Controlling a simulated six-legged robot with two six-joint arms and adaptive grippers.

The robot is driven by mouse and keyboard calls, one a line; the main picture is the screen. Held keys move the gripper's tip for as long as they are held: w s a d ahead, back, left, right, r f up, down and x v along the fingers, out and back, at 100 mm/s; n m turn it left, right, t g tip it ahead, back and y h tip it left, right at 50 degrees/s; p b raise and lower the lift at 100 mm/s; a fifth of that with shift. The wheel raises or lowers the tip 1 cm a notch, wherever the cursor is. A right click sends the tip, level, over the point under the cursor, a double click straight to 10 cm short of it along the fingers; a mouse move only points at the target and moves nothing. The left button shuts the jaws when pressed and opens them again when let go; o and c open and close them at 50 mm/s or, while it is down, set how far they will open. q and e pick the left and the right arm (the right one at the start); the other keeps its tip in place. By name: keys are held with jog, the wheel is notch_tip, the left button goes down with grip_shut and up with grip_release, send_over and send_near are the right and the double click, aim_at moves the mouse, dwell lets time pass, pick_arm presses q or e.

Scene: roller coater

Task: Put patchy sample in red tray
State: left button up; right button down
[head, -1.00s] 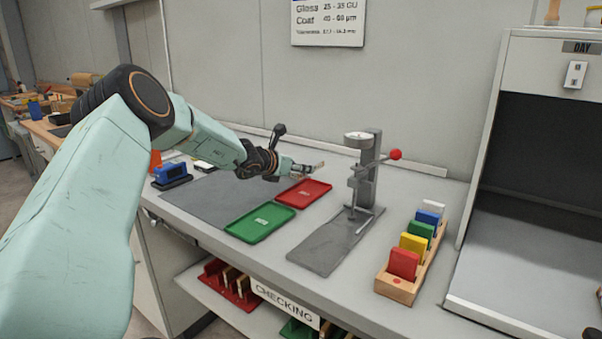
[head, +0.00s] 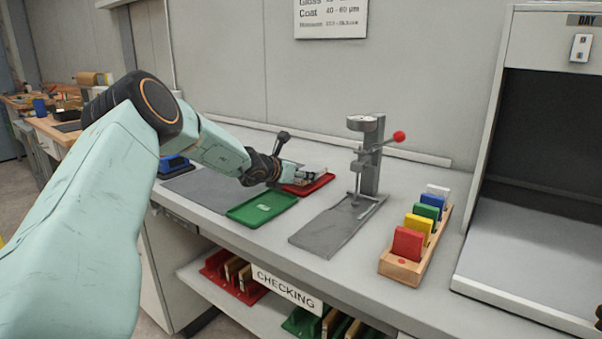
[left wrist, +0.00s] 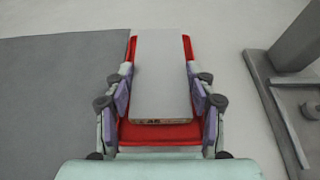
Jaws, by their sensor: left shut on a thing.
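In the left wrist view a flat pale grey sample panel (left wrist: 161,75) sits between the fingers of my left gripper (left wrist: 161,100), which is shut on it. I cannot make out patches on its face. The red tray (left wrist: 187,136) shows behind and around the panel in that view. In the head view my left gripper (head: 289,174) is at the red tray (head: 321,184), with the pale panel (head: 312,170) over it. I cannot tell whether the panel touches the tray. My right gripper is not in view.
A green tray (head: 262,207) lies in front of the red tray. A gauge stand (head: 370,160) with a red-knobbed lever is to the right. A wooden rack (head: 415,265) holds several coloured panels. A grey mat (head: 205,190) lies left of the trays.

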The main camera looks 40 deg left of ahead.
pick_arm(q)
jog(key=shift+w+a+f, duration=0.1)
jog(key=shift+a+f, duration=0.05)
jog(key=shift+f, duration=0.35)
jog(key=shift+d+r, duration=0.2)
jog(key=shift+r, duration=0.1)
jog(key=o, duration=1.3)
jog(key=shift+a+f, duration=0.1)
jog(key=shift+f, duration=0.05)
jog(key=shift+c, duration=0.2)
